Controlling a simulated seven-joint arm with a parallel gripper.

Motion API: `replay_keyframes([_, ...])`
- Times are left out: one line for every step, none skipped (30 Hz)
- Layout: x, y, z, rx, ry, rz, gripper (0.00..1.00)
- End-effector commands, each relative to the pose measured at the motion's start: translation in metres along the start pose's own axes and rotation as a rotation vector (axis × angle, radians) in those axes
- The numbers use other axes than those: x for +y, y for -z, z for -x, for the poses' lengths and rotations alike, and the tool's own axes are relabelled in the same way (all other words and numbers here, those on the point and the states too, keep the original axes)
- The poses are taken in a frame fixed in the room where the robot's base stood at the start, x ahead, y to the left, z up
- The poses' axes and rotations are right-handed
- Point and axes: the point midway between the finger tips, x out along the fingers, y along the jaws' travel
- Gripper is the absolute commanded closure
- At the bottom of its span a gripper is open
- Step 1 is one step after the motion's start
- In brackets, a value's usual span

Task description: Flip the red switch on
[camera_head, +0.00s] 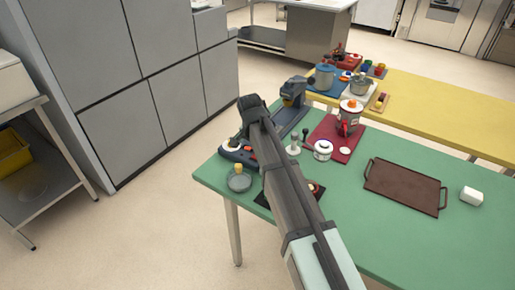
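A low dark-blue unit (238,155) with small white and reddish-orange parts on top sits at the green table's left edge. I cannot tell whether one of these parts is the red switch, or its position. My arm (290,205) reaches across the table from the bottom and covers the right side of this unit. The arm bends at its far top end, just above the unit. My gripper cannot be made out; it seems hidden behind the arm.
A round grey dish (239,182) lies in front of the unit. A blue-grey machine (292,93) stands behind it. A red mat (325,149), white lidded pot (323,150), brown tray (404,185) and white block (471,196) lie to the right. The front right of the green table is clear.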

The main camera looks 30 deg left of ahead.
Motion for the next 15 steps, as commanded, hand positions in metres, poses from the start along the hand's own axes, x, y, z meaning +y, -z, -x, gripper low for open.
replay_keyframes([0.0020,0.0024,-0.0097,0.003,-0.009,0.000,1.00])
replay_keyframes([0.0020,0.0026,-0.0100,0.003,-0.010,0.000,1.00])
replay_keyframes([0.0021,0.0029,-0.0102,0.004,-0.010,0.000,1.00])
replay_keyframes([0.0022,0.0032,-0.0102,0.004,-0.010,0.000,1.00])
replay_keyframes([0.0023,0.0034,-0.0102,0.005,-0.010,0.000,1.00])
replay_keyframes([0.0024,0.0038,-0.0103,0.006,-0.010,0.000,1.00])
replay_keyframes([0.0025,0.0040,-0.0103,0.006,-0.010,0.000,1.00])
replay_keyframes([0.0025,0.0043,-0.0103,0.007,-0.011,0.000,1.00])
replay_keyframes([0.0026,0.0045,-0.0103,0.007,-0.011,-0.001,1.00])
replay_keyframes([0.0026,0.0047,-0.0104,0.007,-0.011,-0.001,1.00])
replay_keyframes([0.0026,0.0049,-0.0104,0.008,-0.010,-0.001,1.00])
replay_keyframes([0.0026,0.0050,-0.0104,0.008,-0.010,-0.001,1.00])
replay_keyframes([0.0026,0.0052,-0.0104,0.008,-0.010,-0.001,1.00])
replay_keyframes([0.0026,0.0053,-0.0104,0.008,-0.010,-0.002,1.00])
replay_keyframes([0.0023,0.0072,-0.0117,0.008,-0.010,-0.002,1.00])
